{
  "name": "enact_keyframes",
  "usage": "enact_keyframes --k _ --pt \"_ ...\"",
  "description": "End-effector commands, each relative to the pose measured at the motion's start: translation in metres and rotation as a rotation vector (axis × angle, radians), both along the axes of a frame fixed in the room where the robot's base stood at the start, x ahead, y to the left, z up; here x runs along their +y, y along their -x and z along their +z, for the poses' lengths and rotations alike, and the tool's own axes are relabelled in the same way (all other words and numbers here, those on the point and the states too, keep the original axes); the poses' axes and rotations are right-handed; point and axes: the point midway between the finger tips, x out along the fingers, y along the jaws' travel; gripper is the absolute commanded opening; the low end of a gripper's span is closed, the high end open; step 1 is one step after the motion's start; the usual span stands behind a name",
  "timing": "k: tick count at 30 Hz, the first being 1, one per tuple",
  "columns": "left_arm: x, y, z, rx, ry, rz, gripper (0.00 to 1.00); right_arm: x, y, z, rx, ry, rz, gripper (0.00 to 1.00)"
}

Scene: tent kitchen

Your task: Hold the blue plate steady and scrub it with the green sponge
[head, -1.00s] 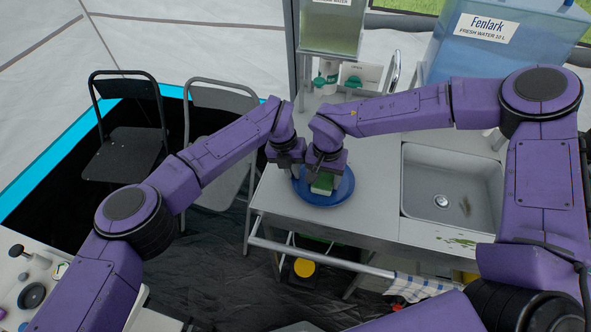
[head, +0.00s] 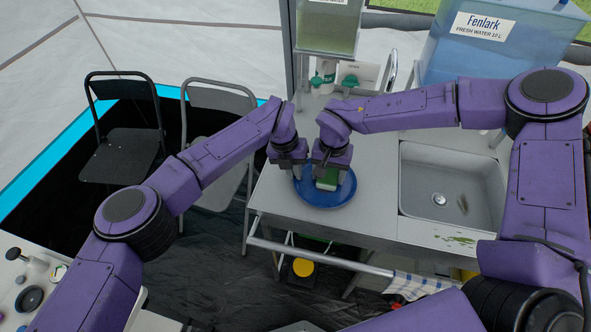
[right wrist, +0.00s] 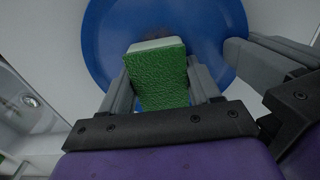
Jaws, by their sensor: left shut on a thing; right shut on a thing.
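The round blue plate (head: 318,199) lies on the grey metal counter, left of the sink. My left gripper (head: 296,172) is shut on the plate's rim at its left side; in the right wrist view it reaches in from the right (right wrist: 250,55). My right gripper (head: 328,177) is shut on the green sponge (head: 326,184) over the plate. In the right wrist view the sponge (right wrist: 160,80) sits between the fingers, its pale end toward the plate's middle. A dark brownish smudge (right wrist: 187,42) shows on the plate beside the sponge. Whether the sponge touches the plate is hard to tell.
The sink (head: 448,195) is right of the plate. Folding chairs (head: 125,140) stand at the left. A striped towel (head: 415,286) hangs on the front rail.

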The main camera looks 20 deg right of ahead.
Motion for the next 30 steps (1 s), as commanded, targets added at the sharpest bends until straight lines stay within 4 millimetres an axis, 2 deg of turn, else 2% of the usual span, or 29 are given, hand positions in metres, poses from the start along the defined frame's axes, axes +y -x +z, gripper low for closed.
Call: enact_keyframes --k 5,16,20,30 --pt "0.000 -0.001 0.001 -0.002 0.002 0.004 0.00 0.013 0.006 -0.005 0.009 -0.002 0.004 0.38" --pt "-0.004 0.001 0.003 -0.004 0.009 0.000 0.00 0.034 0.010 -0.002 0.013 -0.007 0.012 0.38" --pt "-0.005 0.002 0.003 -0.003 0.013 -0.001 0.00 0.032 0.009 0.000 0.011 -0.009 0.013 0.38" --pt "-0.005 0.004 0.002 0.003 0.010 -0.005 0.00 0.011 0.003 0.004 0.003 -0.006 0.008 0.38"
